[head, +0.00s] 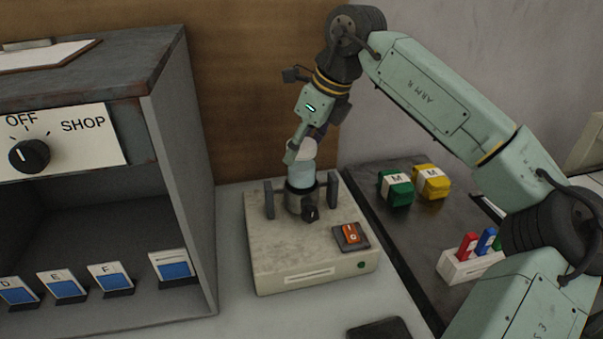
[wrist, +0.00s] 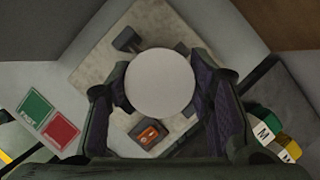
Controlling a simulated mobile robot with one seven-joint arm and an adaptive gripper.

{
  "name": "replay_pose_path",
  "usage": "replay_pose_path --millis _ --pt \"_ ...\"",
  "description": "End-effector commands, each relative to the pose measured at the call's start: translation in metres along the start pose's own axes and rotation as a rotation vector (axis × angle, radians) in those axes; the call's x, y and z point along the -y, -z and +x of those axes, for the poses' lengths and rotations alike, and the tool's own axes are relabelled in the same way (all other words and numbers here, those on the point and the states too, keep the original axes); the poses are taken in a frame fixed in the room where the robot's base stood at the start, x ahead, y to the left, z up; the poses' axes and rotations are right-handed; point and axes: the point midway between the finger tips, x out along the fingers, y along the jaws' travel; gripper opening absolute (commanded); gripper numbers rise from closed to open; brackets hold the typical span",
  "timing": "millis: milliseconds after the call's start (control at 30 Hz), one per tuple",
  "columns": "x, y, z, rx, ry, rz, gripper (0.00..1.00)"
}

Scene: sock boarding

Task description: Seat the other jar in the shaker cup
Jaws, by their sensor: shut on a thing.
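The jar (head: 302,168) is pale and translucent with a white lid. It stands upright between the fingers of my gripper (head: 304,146), which is shut on it near the top. In the wrist view the round white lid (wrist: 160,84) fills the space between the purple-padded fingers of my gripper (wrist: 162,98). The shaker cup (head: 297,202) is dark grey and sits on the beige shaker base (head: 265,244), between two upright posts. The jar's lower end is at the cup's mouth; I cannot tell how deep it sits. The lid hides the cup in the wrist view.
An orange rocker switch (head: 350,234) is on the base's front right. Green (head: 396,188) and yellow (head: 431,182) blocks marked M and a white rack (head: 470,265) stand on the dark mat at right. A grey cabinet (head: 181,150) with labelled cards is close at left.

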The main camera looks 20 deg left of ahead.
Motion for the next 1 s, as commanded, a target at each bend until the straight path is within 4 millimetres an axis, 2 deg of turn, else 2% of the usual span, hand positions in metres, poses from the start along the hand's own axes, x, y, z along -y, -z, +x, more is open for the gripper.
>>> replay_pose_path --millis 300,700,733,1000 --pt "0.0 0.017 0.04 0.001 0.0 0.0 0.0" --pt "0.0 0.018 0.044 0.0 0.001 -0.001 0.0" --pt "0.0 0.018 0.044 0.0 0.001 -0.001 0.48" --pt "0.0 0.018 0.043 0.0 0.0 0.0 0.66"
